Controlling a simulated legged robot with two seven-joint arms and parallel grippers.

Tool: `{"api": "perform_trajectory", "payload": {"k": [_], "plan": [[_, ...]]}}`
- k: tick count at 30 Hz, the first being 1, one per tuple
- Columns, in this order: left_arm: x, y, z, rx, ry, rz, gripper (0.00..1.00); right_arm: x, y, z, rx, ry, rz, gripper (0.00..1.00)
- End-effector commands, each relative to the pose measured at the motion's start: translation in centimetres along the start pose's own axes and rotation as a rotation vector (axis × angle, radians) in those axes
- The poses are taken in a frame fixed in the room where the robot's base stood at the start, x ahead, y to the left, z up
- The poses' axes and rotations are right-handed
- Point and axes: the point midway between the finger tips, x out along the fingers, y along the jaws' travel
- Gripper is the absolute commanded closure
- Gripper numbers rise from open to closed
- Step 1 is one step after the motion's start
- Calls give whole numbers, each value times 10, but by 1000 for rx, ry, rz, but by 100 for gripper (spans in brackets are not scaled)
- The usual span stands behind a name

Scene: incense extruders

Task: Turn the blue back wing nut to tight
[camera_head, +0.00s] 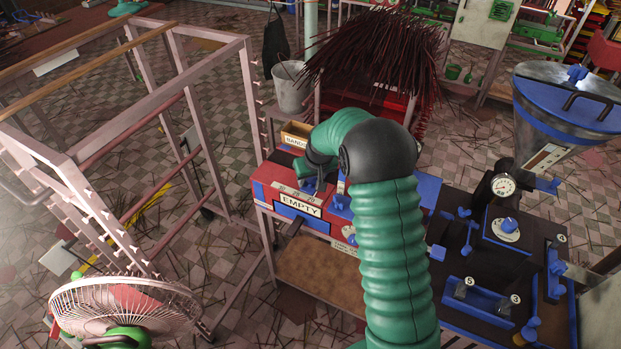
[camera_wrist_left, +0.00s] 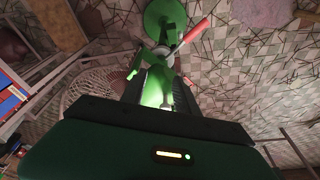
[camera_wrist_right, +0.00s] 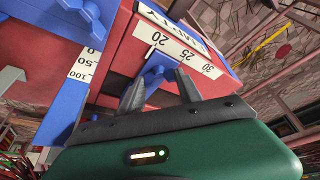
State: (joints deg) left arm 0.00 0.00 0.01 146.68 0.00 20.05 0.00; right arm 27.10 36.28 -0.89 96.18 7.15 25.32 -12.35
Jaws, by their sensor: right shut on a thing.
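My right gripper (camera_wrist_right: 160,88) reaches down onto the red box (camera_head: 268,178) with the EMPTY label. In the head view the right gripper (camera_head: 318,180) and my arm hide much of that nut. Another blue wing nut (camera_wrist_right: 86,14) sits on the blue part at the upper left of the right wrist view. My left gripper (camera_wrist_left: 158,92) is open, with green fan parts behind its fingers; it is not visible in the head view.
A pink-and-green fan (camera_head: 125,305) stands at the lower left. A pale rack (camera_head: 130,140) is on the left. A dark bench (camera_head: 450,255) with a gauge and blue knobs is on the right. A bucket (camera_head: 292,88) and incense sticks (camera_head: 370,50) are behind.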

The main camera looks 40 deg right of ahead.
Motion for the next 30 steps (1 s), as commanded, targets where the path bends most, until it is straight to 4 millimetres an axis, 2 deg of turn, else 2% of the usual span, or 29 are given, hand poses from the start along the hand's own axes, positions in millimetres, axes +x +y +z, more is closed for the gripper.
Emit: {"api": "perform_trajectory", "payload": {"k": [8,21,30], "plan": [[-12,0,-3,0,0,0,64,-2,-2,-1,96,-1,42,99],[-41,0,-10,0,0,0,64,-3,-4,-2,408,1,172,99],[-53,0,-12,0,0,0,64,-1,-4,-3,566,3,236,99]]}}
